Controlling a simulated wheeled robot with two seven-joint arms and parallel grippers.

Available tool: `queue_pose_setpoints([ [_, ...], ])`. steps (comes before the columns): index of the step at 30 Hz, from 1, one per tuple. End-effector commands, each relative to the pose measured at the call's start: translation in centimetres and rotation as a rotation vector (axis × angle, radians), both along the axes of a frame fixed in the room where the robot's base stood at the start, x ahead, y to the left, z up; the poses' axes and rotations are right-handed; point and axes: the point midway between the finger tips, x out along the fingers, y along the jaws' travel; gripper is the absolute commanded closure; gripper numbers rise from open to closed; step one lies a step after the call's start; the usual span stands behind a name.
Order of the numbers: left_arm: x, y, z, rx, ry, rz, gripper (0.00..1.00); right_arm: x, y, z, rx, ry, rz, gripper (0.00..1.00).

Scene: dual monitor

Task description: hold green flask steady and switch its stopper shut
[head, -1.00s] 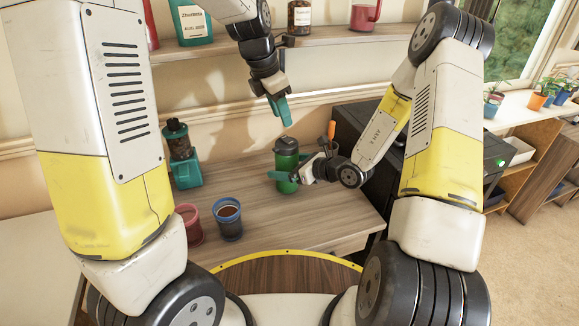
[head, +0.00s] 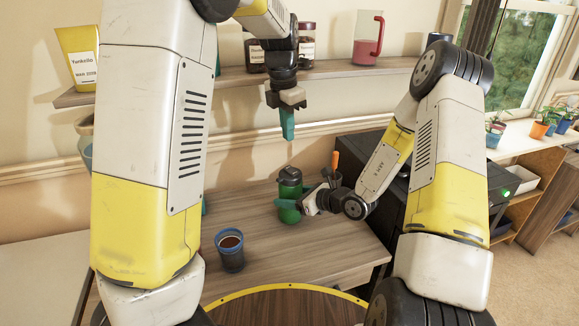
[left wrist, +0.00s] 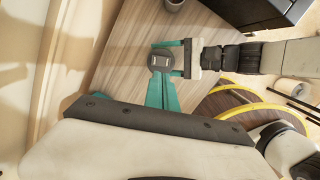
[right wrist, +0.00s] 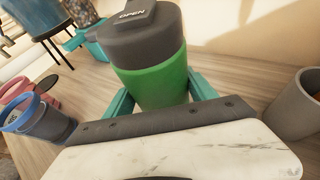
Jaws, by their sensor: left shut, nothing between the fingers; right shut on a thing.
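The green flask (head: 289,191) stands upright on the wooden table, with a dark grey lid. In the right wrist view the flask (right wrist: 150,85) fills the middle, and its lid (right wrist: 145,32) carries a tab marked OPEN. My right gripper (head: 288,211) is shut on the flask's body, one teal finger on each side. My left gripper (head: 288,124) is shut and empty, pointing down above the flask, apart from it. In the left wrist view the lid (left wrist: 161,59) lies just beyond the left fingertips (left wrist: 162,82). I cannot tell the stopper's exact position.
A dark box (head: 372,150) borders the table's right. A shelf (head: 345,69) with jars hangs above.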

Motion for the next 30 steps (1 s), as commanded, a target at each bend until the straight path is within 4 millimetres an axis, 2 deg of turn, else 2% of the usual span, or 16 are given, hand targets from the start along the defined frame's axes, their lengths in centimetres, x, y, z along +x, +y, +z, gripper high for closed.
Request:
queue_pose_setpoints([
  [1, 0.4, -0.6, 0.7, 0.036, 0.009, 0.014, 1.0, 0.0, 0.0, 0.0, 0.0, 0.0, -0.001, 1.0],
  [7, 0.7, -1.4, 3.2, 0.129, 0.031, 0.086, 1.0, 0.0, 0.0, 0.0, 0.0, 0.0, -0.001, 1.0],
  [19, 0.7, -1.5, 3.6, 0.144, 0.036, 0.1, 1.0, 0.1, 0.0, 0.0, 0.001, -0.001, -0.001, 1.0],
  [25, 0.8, -1.3, 1.9, 0.144, 0.037, 0.099, 1.0, 0.1, 0.0, 0.0, 0.001, -0.001, -0.001, 1.0],
  [30, 1.1, -1.0, -1.6, 0.146, 0.04, 0.1, 1.0, 0.1, 0.0, 0.0, 0.001, -0.001, -0.001, 1.0],
])
